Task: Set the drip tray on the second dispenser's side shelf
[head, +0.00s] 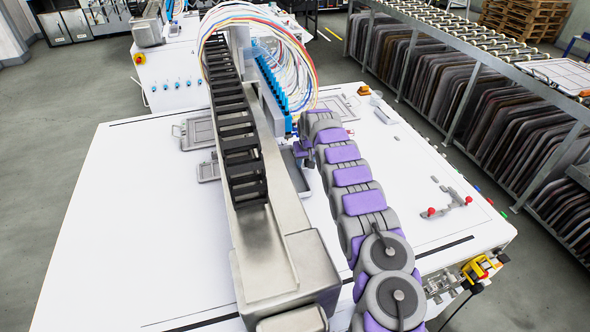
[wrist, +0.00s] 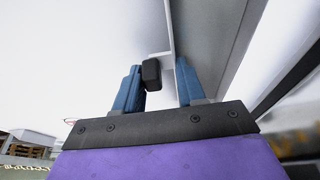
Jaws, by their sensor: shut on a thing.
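My gripper (head: 300,150) is at the end of my purple and grey arm, beside the row of blue nozzles. In the wrist view its two blue fingers (wrist: 158,78) are shut on a small black tab at the edge of a pale grey panel, which looks like the drip tray (wrist: 212,35). In the head view a shallow grey tray (head: 296,177) shows below the gripper, partly hidden by the gantry and my arm. A second white machine (head: 160,72) with a red button and blue knobs stands behind. I cannot make out its side shelf.
The metal gantry beam (head: 262,240) with its black cable chain crosses the white table (head: 130,210) left of my arm. Flat grey fixtures (head: 197,132) lie left of the beam. A roller rack (head: 450,75) of dark panels runs along the right. Grey floor is open at left.

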